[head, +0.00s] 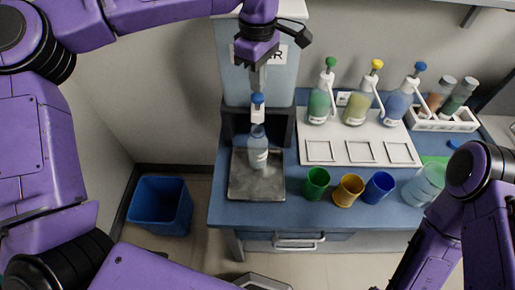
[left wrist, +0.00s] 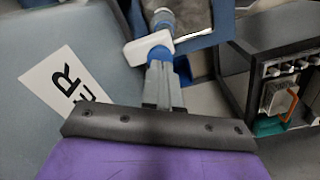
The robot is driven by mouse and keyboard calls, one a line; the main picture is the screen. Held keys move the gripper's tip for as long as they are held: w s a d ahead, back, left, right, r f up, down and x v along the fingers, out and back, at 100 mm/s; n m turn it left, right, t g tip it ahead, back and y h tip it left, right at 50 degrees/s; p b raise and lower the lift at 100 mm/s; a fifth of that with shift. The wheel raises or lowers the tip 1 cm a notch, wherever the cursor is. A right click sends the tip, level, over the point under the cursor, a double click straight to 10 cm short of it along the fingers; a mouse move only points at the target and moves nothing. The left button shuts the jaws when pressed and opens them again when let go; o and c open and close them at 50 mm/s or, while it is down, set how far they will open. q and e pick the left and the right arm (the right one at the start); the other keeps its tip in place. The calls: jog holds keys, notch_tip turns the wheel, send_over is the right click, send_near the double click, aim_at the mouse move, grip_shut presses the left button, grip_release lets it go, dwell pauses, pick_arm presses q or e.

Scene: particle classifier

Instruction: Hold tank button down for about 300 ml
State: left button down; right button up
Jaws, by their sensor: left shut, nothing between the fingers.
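The tank (head: 232,75) is a pale blue-grey box at the back, its label partly hidden by my left arm. A white tap (head: 258,115) with a blue button (head: 257,98) sticks out from it. My left gripper (head: 258,88) is shut and empty, pointing down at the button. In the left wrist view its fingertips (left wrist: 158,66) meet or nearly meet the blue button (left wrist: 160,53); I cannot tell if it is pressed. A clear bottle (head: 258,150) with a white label stands upright below the tap. Its water level is unclear. My right gripper is out of view.
The bottle stands on a grey metal plate (head: 245,187). Green (head: 316,183), yellow (head: 348,190) and blue (head: 378,187) cups stand to the right, before a white tray (head: 360,150) with pump bottles behind. A clear beaker (head: 424,184) is beside my right arm. A blue bin (head: 160,205) is on the floor.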

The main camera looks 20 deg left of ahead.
pick_arm(q)
jog(key=shift+f, duration=0.1)
dwell(0.4)
jog(key=shift+f+b, duration=0.6)
jog(key=shift+f, duration=0.75)
dwell(6.2)
